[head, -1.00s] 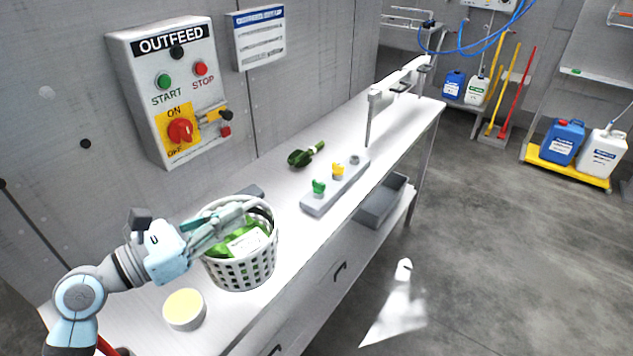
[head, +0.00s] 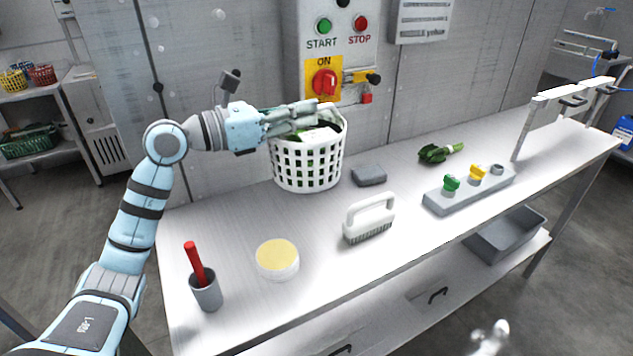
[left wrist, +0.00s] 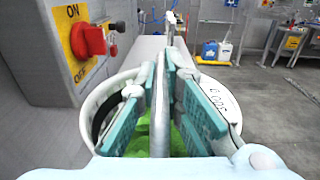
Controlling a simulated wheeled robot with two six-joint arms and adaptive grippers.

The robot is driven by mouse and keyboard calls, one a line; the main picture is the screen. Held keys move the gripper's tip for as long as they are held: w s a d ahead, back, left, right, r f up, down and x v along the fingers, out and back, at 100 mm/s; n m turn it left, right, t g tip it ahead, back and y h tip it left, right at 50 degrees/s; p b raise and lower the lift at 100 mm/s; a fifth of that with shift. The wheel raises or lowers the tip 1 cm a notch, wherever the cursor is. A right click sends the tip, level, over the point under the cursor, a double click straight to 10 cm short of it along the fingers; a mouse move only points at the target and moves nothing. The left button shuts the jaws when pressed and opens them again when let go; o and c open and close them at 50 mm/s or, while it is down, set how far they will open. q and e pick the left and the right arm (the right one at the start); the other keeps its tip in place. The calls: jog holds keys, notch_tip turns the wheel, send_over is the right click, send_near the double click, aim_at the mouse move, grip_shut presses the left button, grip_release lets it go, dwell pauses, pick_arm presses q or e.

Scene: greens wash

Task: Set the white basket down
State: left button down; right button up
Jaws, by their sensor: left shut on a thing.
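The white basket (head: 306,165) is a round slotted tub with greens (head: 318,133) inside. It is upright at the back of the steel table (head: 340,283), close to the wall. I cannot tell whether its bottom touches the table. My left gripper (head: 318,113) reaches over its rim from the left and is shut. In the left wrist view its teal finger pads (left wrist: 170,105) close on the basket's handle bar, with the white rim (left wrist: 95,118) around and green leaves below.
A grey block (head: 368,175) lies right of the basket. A white brush (head: 369,219), a yellow-topped tub (head: 277,260) and a grey cup (head: 206,292) with a red handle stand in front. The outfeed switch box (head: 335,50) is on the wall behind. Bare tabletop lies between these things.

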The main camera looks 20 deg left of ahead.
pick_arm(q)
notch_tip(320, 180, down, 10)
jog(key=shift+r+b, duration=0.1)
jog(key=shift+b, duration=1.05)
notch_tip(320, 180, down, 4)
jog(key=shift+f+b, duration=0.25)
jog(key=shift+b, duration=0.4)
jog(key=c, duration=1.8)
grip_release()
jog(key=shift+f, duration=0.1)
jog(key=shift+o, duration=0.4)
